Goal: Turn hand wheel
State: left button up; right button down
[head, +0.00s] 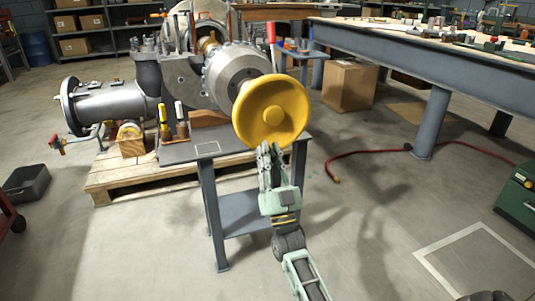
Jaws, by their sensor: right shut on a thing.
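The yellow hand wheel (271,112) faces me in the head view, in front of the grey round casing (229,68). My right gripper (268,150) is at the wheel's lower rim, its fingers pointing up. It is shut on that rim at the bottom. The exact finger contact is small and partly hidden. My left gripper is not in the head view.
A small grey metal table (207,150) stands below the wheel, beside a wooden pallet (115,179). A large workbench (390,52) is at the right, with a cardboard box (349,87) beside it. A red hose (370,152) lies on the floor.

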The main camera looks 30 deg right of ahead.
jog(key=shift+s+d+f+n+t+y+p, duration=0.2)
jog(key=shift+d+n+y, duration=0.65)
jog(key=shift+n+y, duration=0.6)
jog(key=shift+s+d+f+n+t+y+p, duration=0.1)
jog(key=shift+s+d+n+t+y, duration=0.1)
jog(key=shift+d+n+y, duration=0.95)
jog(key=shift+s+d+f+n+t+y+p, duration=0.15)
jog(key=shift+d+n+y, duration=0.4)
jog(key=shift+n+y, duration=1.15)
jog(key=shift+s, duration=0.1)
jog(key=shift+a, duration=0.1)
jog(key=c, duration=2)
grip_release()
jog(key=o, duration=0.4)
jog(key=shift+a+r+n, duration=0.15)
jog(key=shift+a+n, duration=0.1)
jog(key=shift+n, duration=0.05)
jog(key=shift+o, duration=0.2)
jog(key=v, duration=1.2)
